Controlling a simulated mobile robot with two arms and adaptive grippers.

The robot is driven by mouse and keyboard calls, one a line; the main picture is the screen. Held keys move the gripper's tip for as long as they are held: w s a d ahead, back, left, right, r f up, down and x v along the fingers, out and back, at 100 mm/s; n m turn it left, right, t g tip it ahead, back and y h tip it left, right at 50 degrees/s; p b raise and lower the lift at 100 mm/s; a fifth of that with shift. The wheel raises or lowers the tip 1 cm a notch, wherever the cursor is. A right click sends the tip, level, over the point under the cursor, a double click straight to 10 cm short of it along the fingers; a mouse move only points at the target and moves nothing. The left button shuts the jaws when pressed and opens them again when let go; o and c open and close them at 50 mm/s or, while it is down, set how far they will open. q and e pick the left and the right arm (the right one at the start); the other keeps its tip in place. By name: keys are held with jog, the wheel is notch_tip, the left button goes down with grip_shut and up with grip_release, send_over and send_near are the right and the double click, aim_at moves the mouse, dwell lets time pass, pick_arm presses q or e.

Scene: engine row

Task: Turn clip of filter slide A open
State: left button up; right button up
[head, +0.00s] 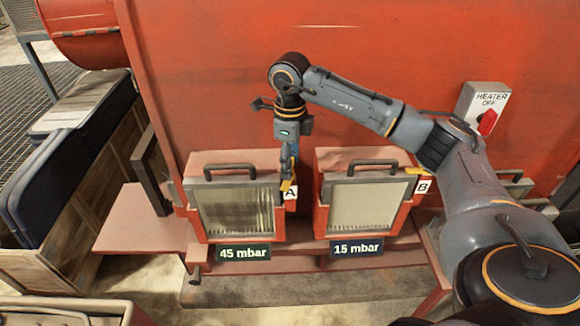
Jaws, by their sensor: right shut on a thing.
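Filter slide A (240,212) sits in a red frame at the centre left, with a dark handle on top and a streaked, dirty-looking panel. A white label A (291,192) is at its upper right, and a sign below reads 45 mbar (244,254). The yellow clip of slide A (286,186) is at the frame's upper right corner. My right gripper (288,176) points down there and is shut on the clip; its fingers partly hide it. My left gripper is not in view.
Filter slide B (362,208), with a clean pale panel, its own yellow clip (414,171) and a 15 mbar sign (357,248), stands to the right. A heater switch box (482,108) reads OFF. The red machine wall (230,70) rises close behind my arm.

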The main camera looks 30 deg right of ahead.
jog(key=shift+n+b, duration=0.75)
jog(key=shift+n, duration=1.25)
jog(key=o, duration=1.2)
jog(key=shift+c, duration=0.2)
jog(key=shift+r, duration=0.1)
notch_tip(320, 180, up, 12)
